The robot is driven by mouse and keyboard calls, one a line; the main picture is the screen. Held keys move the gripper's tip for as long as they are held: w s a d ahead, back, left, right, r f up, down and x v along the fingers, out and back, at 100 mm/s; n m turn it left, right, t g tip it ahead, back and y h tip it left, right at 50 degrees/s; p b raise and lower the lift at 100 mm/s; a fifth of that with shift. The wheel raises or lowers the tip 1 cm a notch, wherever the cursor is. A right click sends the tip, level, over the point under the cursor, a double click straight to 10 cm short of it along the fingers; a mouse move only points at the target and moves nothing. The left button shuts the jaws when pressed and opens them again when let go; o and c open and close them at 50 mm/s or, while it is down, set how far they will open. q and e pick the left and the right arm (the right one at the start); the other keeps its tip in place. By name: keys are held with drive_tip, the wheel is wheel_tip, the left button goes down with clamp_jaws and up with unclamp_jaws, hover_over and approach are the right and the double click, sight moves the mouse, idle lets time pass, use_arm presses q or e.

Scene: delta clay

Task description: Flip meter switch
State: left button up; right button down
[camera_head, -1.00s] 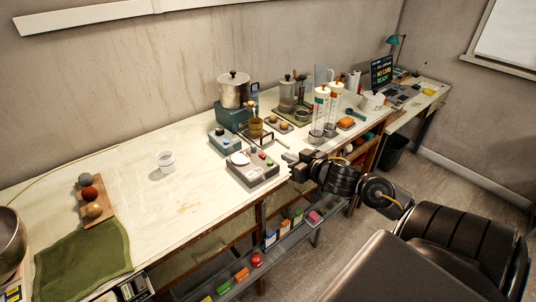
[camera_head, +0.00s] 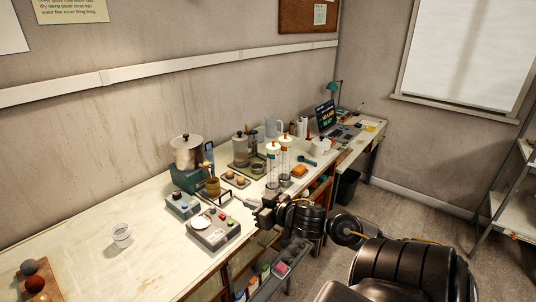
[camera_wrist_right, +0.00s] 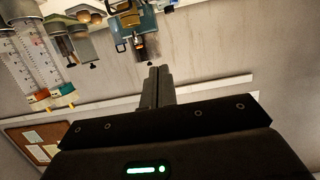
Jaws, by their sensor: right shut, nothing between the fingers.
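A grey control box (camera_head: 213,231) with a round white disc on top and small coloured knobs stands near the bench's front edge in the head view. A smaller blue-grey box (camera_head: 182,206) with a dial sits behind it to the left. I cannot tell which is the meter, and no switch position is readable. My right gripper (camera_head: 252,204) is at the bench's front edge, right of the grey box and apart from it. In the right wrist view its fingers (camera_wrist_right: 156,86) are together and empty. My left gripper is not in view.
A pot on a teal base (camera_head: 187,154) stands behind the boxes. Tall graduated cylinders (camera_head: 272,166) stand close beyond my right gripper and also show in the wrist view (camera_wrist_right: 40,65).

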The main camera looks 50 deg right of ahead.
drive_tip(key=r+v, duration=0.1)
drive_tip(key=v, duration=0.6)
drive_tip(key=shift+w, duration=0.2)
idle(0.4)
